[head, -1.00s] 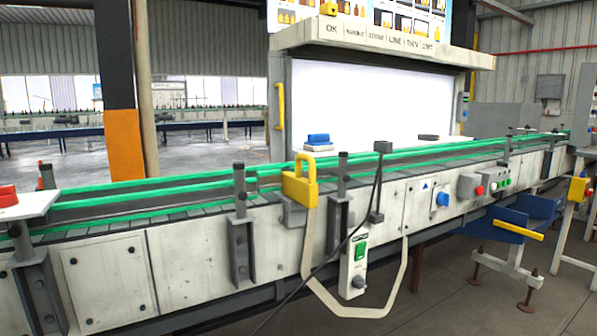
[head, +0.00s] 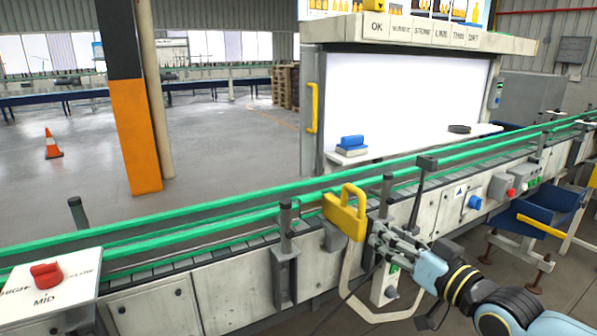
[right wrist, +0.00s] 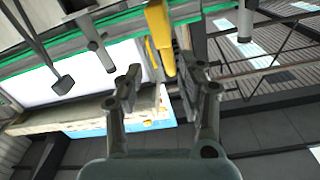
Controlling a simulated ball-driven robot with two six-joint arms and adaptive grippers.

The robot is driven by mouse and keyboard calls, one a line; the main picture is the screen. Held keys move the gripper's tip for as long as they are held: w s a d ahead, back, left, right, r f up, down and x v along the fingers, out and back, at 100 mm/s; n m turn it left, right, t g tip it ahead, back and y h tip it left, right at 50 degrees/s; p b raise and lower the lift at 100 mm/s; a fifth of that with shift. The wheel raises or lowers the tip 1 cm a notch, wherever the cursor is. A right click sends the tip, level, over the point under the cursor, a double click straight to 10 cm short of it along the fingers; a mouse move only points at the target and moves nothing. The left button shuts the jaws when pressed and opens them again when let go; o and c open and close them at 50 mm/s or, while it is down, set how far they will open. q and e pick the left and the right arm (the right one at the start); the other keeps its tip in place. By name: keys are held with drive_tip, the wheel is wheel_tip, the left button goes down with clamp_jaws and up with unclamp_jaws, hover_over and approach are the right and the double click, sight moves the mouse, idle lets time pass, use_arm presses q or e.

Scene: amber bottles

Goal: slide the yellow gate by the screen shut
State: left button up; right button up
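The yellow gate (head: 345,213), a block with a loop handle, stands upright at the near edge of the conveyor, in front of the white screen (head: 410,110). My right gripper (head: 372,238) is just to the right of and below the gate in the head view. In the right wrist view the gripper (right wrist: 160,68) is open, with a gap between its fingers. The yellow gate (right wrist: 160,38) shows beyond the fingertips, around the line of the gap. I cannot tell whether the fingers touch it. My left gripper is not in view.
The conveyor's green rails (head: 230,215) run across the view, with dark posts (head: 287,225) near the gate. A yellow handle (head: 314,107) is on the screen's frame. A panel with a red knob (head: 46,274) is at lower left. A blue bin (head: 550,208) stands at right.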

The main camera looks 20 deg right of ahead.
drive_tip(key=p, duration=0.1)
approach(358, 193)
drive_tip(key=w+f, duration=0.1)
drive_tip(key=w, duration=0.1)
drive_tip(key=shift+n+y, duration=0.3)
drive_tip(key=shift+n, duration=0.1)
drive_tip(key=w+b, duration=0.7)
drive_tip(key=w, duration=0.2)
drive_tip(key=shift+w+r, duration=0.15)
drive_tip(key=shift+w, duration=0.2)
drive_tip(key=shift+w+a+b, duration=0.15)
drive_tip(key=shift+w+b, duration=0.15)
drive_tip(key=shift+w, duration=0.1)
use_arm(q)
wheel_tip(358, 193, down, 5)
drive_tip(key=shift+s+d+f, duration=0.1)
use_arm(e)
drive_tip(key=shift+r, duration=0.1)
drive_tip(key=shift+c, duration=0.5)
clamp_jaws()
